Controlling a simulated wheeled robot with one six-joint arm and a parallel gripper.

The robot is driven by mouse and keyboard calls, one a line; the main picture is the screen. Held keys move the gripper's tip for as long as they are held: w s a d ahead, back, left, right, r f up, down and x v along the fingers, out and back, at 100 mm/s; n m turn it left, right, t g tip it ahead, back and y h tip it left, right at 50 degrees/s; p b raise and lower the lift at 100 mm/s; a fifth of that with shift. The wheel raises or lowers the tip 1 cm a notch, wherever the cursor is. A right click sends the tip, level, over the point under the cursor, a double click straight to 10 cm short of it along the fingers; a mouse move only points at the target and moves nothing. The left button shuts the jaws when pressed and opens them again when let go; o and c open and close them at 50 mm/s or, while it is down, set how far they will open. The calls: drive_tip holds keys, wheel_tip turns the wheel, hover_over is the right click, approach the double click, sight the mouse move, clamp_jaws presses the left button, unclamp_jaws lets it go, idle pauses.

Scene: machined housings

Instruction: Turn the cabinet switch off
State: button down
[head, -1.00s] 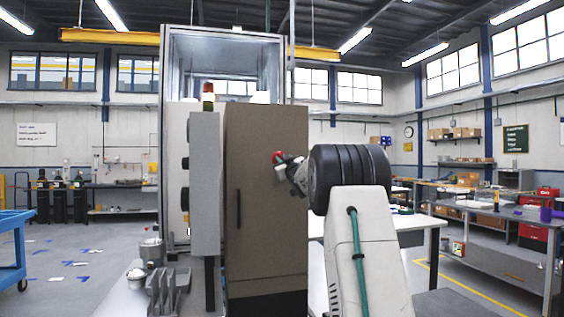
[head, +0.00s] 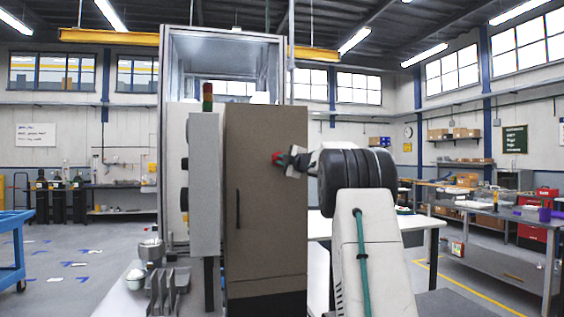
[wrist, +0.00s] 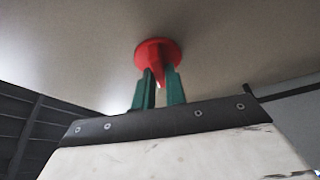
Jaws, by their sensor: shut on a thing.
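The cabinet (head: 262,215) is a tall brown-grey box with a dark vertical handle, in the middle of the head view. Its red switch (head: 277,158) is on the upper right of the front face. In the wrist view the switch (wrist: 158,53) is a round red knob with a narrow red grip. My gripper (head: 285,160) is at the switch. In the wrist view its two green fingers (wrist: 159,80) are on either side of the red grip and shut on it. The fingers hide part of the grip.
A grey control box (head: 204,185) with a signal light (head: 207,97) stands left of the cabinet. A white table (head: 425,222) is behind my arm at right. A bench with metal parts (head: 168,290) is at lower left. Floor is open farther left.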

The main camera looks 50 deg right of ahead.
drive_tip(key=shift+n+g+y, duration=0.3)
drive_tip(key=shift+n+g, duration=0.2)
drive_tip(key=shift+n, duration=1.1)
drive_tip(key=c, duration=1.4)
unclamp_jaws()
drive_tip(key=shift+c, duration=0.2)
drive_tip(key=s+a, duration=0.1)
drive_tip(key=s, duration=0.6)
drive_tip(key=shift+s+a, duration=0.15)
drive_tip(key=shift+s, duration=0.15)
